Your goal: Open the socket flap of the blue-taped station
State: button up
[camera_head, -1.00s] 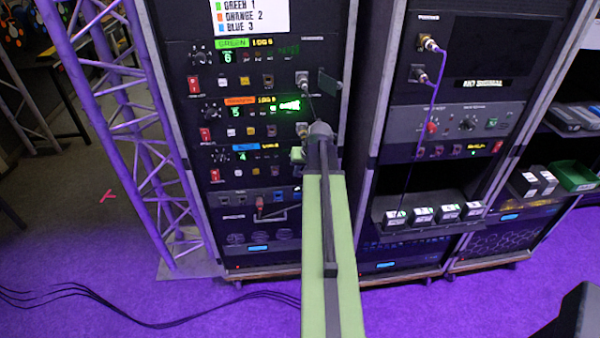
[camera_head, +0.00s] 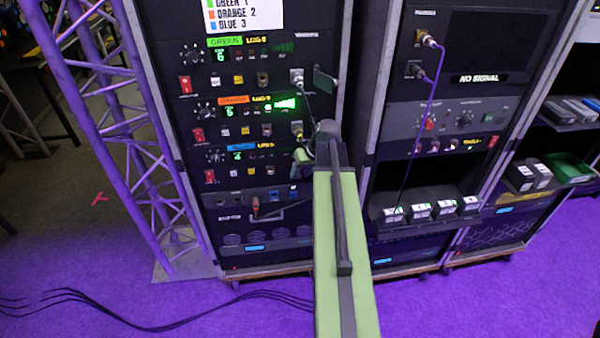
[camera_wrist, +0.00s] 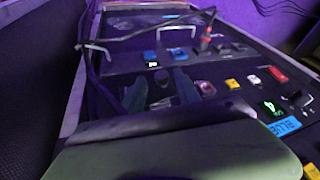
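The blue-taped station is the third row of the left rack; its blue tape (camera_head: 241,147) shows in the head view, and the tape (camera_wrist: 286,126) is at the right in the wrist view, upside down. My arm hides the right end of that row in the head view, so I cannot see its socket flap there. In the wrist view my gripper (camera_wrist: 161,92) has two dark fingers apart, close to the panel. A small dark round part (camera_wrist: 165,78) lies just beyond and between the fingertips; I cannot tell whether it is the flap. Nothing is visibly held.
The green (camera_head: 225,41) and orange (camera_head: 233,101) stations sit above, each with a plugged cable. A raised flap (camera_head: 325,82) stands out at the green row. A black cable (camera_wrist: 150,32) and handle cross the panel below the blue row.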

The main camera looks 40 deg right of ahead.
jog(key=shift+w+a, duration=0.1)
jog(key=shift+a, duration=0.05)
jog(key=shift+r, duration=0.2)
jog(key=shift+s+r+p, duration=0.25)
jog(key=shift+r+p, duration=0.3)
jog(key=shift+p, duration=0.25)
jog(key=s+d, duration=0.2)
jog(key=s, duration=0.9)
jog(key=shift+s+f, duration=0.25)
jog(key=shift+s, duration=0.15)
